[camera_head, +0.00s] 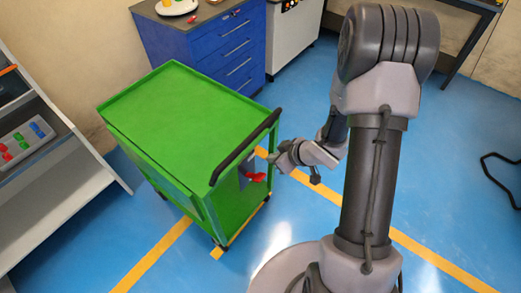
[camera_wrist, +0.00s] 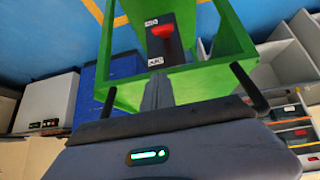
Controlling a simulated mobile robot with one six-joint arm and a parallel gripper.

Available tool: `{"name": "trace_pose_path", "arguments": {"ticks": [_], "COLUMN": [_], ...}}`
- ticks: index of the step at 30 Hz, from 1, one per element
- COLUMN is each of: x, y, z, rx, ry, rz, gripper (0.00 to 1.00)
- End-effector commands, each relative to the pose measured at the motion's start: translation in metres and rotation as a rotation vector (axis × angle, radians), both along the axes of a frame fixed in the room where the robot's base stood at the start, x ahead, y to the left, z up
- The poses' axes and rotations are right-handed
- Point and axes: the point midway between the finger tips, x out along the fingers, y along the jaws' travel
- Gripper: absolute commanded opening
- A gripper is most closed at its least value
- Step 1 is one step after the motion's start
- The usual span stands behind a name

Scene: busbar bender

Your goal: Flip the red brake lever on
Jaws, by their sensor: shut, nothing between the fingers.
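The red brake lever (camera_head: 257,177) is on a grey housing (camera_head: 246,168) at the handle end of the green cart (camera_head: 170,120). In the wrist view the red lever (camera_wrist: 162,31) sits on a dark plate between two small white labels, nearer the upper one; I cannot read them for sure. My gripper (camera_head: 274,158) is just right of the cart's handle end, apart from the lever. Its closed fingers (camera_wrist: 156,85) point toward the lever in the wrist view, with nothing between them.
The cart's black handle (camera_head: 245,147) stands out close to my gripper. A blue drawer cabinet (camera_head: 225,50) is behind the cart, and a grey shelf with bins (camera_head: 40,150) is at left. Blue floor (camera_head: 300,215) is open in front of the cart.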

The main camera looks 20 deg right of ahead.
Motion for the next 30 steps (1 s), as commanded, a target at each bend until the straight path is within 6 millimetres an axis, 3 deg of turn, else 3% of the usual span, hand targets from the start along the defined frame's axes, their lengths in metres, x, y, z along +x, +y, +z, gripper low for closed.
{"name": "trace_pose_path", "arguments": {"ticks": [4,14,28,30], "x": [-0.008,-0.006,0.044,0.043], "y": [0.012,0.013,0.050,0.049], "z": [-0.008,-0.013,-0.085,-0.097], "rx": [0.049,0.050,0.048,0.049], "ry": [-0.003,-0.004,-0.003,0.000], "rz": [0.051,0.052,0.053,0.048], "gripper": [0.00,0.00,0.00,0.00]}}
